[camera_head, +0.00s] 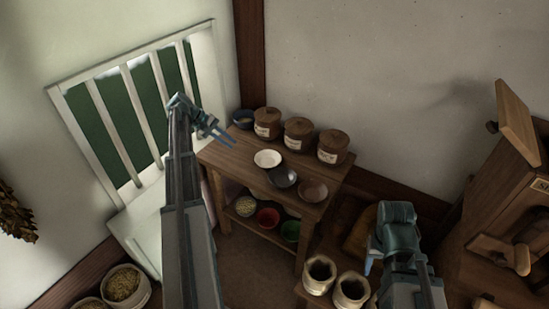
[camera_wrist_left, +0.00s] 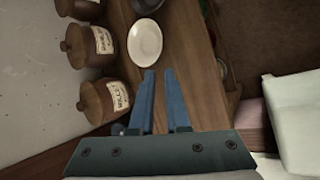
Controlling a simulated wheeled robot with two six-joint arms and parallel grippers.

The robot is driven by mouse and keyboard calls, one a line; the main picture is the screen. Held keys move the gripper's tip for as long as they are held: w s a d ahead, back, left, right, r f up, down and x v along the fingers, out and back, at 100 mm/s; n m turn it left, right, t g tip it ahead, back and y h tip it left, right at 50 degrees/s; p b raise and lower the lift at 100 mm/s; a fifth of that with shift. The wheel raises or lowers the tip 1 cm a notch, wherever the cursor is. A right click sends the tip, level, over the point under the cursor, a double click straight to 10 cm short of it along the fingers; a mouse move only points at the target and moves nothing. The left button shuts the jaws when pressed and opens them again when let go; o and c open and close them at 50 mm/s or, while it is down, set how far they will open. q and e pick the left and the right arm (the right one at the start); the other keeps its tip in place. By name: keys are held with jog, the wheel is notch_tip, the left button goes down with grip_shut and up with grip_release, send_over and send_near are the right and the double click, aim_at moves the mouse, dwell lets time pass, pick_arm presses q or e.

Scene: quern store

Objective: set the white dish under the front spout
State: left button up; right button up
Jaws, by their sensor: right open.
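The white dish (camera_head: 267,158) sits on the wooden table (camera_head: 228,155), near its left part, in front of the lidded jars. It also shows in the left wrist view (camera_wrist_left: 145,43), just beyond my fingertips. My left gripper (camera_head: 228,140) is over the table's left end, left of the dish. Its two blue fingers (camera_wrist_left: 161,74) are apart with nothing between them. My right gripper (camera_head: 371,258) is low at the right, mostly hidden by its own wrist, far from the dish. A wooden mill at the far right has a spout-like wooden part (camera_head: 503,252); I cannot tell whether it is the front spout.
A dark bowl (camera_head: 282,177) and a brown bowl (camera_head: 313,191) stand beside the dish. Coloured bowls (camera_head: 267,217) fill the lower shelf. Sacks (camera_head: 320,275) stand near my right arm.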

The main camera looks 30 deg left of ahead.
pick_arm(q)
jog(key=b, duration=0.7)
send_near(259, 164)
jog(key=shift+w+f, duration=0.35)
jog(key=shift+f, duration=0.45)
jog(key=shift+w+d+f, duration=0.15)
jog(key=shift+d, duration=0.1)
jog(key=b+x, duration=0.2)
jog(key=x, duration=0.1)
jog(key=b+x, duration=0.1)
jog(key=x, duration=0.1)
jog(key=shift+s+d+b, duration=0.25)
jog(key=shift+d+b, duration=0.1)
grip_shut()
jog(key=shift+r+p, duration=0.3)
